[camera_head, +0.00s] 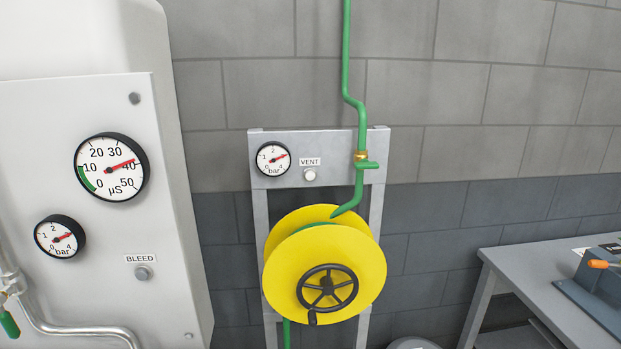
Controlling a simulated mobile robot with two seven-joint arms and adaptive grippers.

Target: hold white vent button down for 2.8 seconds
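The white vent button (309,174) sits on the grey metal panel (340,142) in the middle of the view, just below the label VENT. Nothing covers or touches it. A small round bar gauge (273,158) is mounted left of the button, its red needle pointing to the right and slightly up. Neither of my grippers shows in the head view.
A yellow reel (285,262) with a black handwheel (327,288) is below the button. A green pipe (346,50) runs down right of it. A white cabinet (100,230) with two gauges and a grey BLEED button (142,273) stands left; a grey table (530,285) stands right.

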